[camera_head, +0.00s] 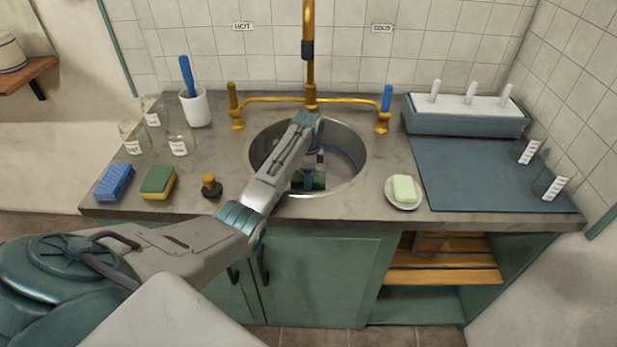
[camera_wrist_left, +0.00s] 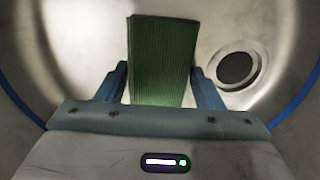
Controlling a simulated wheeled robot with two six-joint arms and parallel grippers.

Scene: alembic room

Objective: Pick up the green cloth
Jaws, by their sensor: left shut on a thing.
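The green cloth (camera_wrist_left: 162,60) is between the two blue fingers of my left gripper (camera_wrist_left: 161,88) in the left wrist view. The gripper is shut on it. The cloth looks ribbed and hangs out beyond the fingertips, with the pale sink wall behind it. In the head view my left arm reaches into the round metal sink (camera_head: 349,165). The cloth (camera_head: 316,180) shows there as a small dark green patch below the wrist, partly hidden by the gripper. I cannot tell whether the cloth touches the sink bottom. My right gripper is not in view.
A brass tap (camera_head: 308,70) rises behind the sink. A soap dish (camera_head: 404,193) stands to the right. The drain (camera_wrist_left: 236,68) shows beside the cloth.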

